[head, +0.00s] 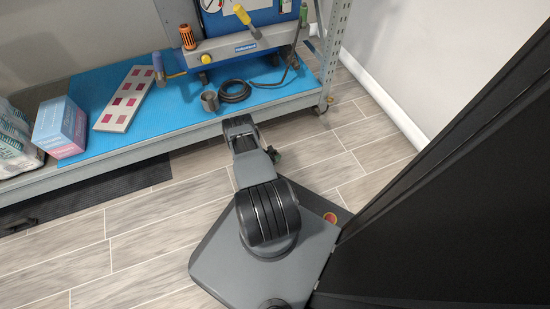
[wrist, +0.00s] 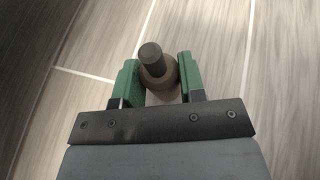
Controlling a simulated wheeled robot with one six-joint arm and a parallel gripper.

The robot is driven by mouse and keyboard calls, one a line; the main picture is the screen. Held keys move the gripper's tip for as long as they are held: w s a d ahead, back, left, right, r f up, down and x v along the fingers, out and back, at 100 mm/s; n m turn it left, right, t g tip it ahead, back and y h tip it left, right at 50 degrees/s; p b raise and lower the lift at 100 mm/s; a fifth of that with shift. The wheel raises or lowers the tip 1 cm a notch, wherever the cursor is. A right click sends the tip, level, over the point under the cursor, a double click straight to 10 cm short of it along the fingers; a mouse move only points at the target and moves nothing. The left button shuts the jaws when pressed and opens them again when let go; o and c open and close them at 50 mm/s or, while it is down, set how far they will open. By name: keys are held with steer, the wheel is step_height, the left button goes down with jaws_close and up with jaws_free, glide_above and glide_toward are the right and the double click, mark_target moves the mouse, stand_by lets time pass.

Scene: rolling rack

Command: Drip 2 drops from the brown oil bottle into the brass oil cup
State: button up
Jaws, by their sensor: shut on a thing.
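My gripper (wrist: 157,80) has green finger pads shut on the brown oil bottle (wrist: 158,72), gripping it from both sides. The bottle has a dark cylindrical top and is seen from above; its lower part is hidden. Only floor shows around it in the wrist view. In the head view a bit of green finger (head: 273,154) shows beside my arm, in front of the rack's shelf edge; the bottle is not clearly visible there. A small dull grey-brown open cup (head: 210,101), possibly the brass oil cup, stands upright on the blue mat near the front edge, left of my gripper.
A coiled black cable (head: 236,91) lies right of the cup. Behind is a blue machine (head: 240,46) with a yellow-handled tool (head: 246,18) and an orange-handled one (head: 188,38). A swatch board (head: 125,98) and a pink-blue box (head: 60,127) are at left. A rack post (head: 331,50) stands right.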

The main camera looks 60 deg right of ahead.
mark_target(274, 154)
steer(key=shift+c, duration=0.8)
steer(key=shift+r+p, duration=0.35)
steer(key=shift+r, duration=0.2)
step_height(274, 154, up, 2)
steer(key=shift+r+p, duration=0.25)
steer(key=shift+p, duration=0.45)
steer(key=d+r+p+v, duration=0.1)
steer(key=p+v, duration=0.2)
steer(key=v, duration=0.5)
steer(key=w+r+p+v, duration=0.1)
steer(key=r+p+v, duration=0.1)
steer(key=v, duration=0.6)
steer(key=shift+w+d+r+p, duration=0.2)
steer(key=shift+w+p, duration=0.1)
steer(key=shift+p, duration=0.4)
